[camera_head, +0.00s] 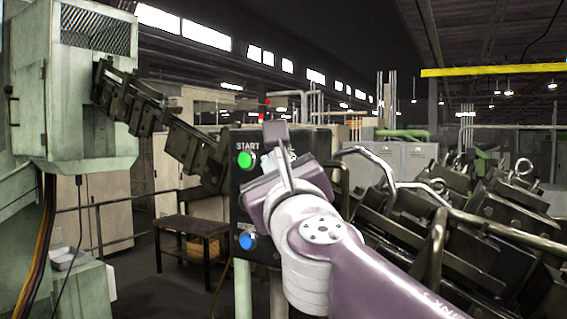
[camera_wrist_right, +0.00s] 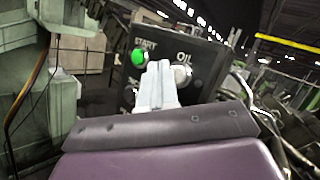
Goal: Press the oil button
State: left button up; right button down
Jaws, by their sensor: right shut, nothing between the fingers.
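The control panel (camera_head: 240,190) is a dark box with a green START button (camera_head: 246,159) at its upper left and a blue button (camera_head: 248,241) lower down. In the right wrist view, the pale, round oil button (camera_wrist_right: 182,76) sits below the OIL label, right of the green button (camera_wrist_right: 138,57). In the head view my gripper mostly hides the oil button. My right gripper (camera_head: 275,133) is shut and empty, held in front of the panel's upper part. In the wrist view its fingertips (camera_wrist_right: 158,66) appear between the two buttons, overlapping the oil button's left edge. Contact cannot be told. My left gripper is out of view.
Dark machinery with bent metal bars (camera_head: 400,180) stands close on the right of the panel. A pale green machine cabinet (camera_head: 85,100) is at the left. A small dark table (camera_head: 190,228) stands behind, with open floor around it.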

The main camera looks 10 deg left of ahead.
jog(key=s, duration=0.1)
jog(key=s+a, duration=0.1)
jog(key=s, duration=0.2)
jog(key=shift+s+a, duration=0.35)
dwell(0.4)
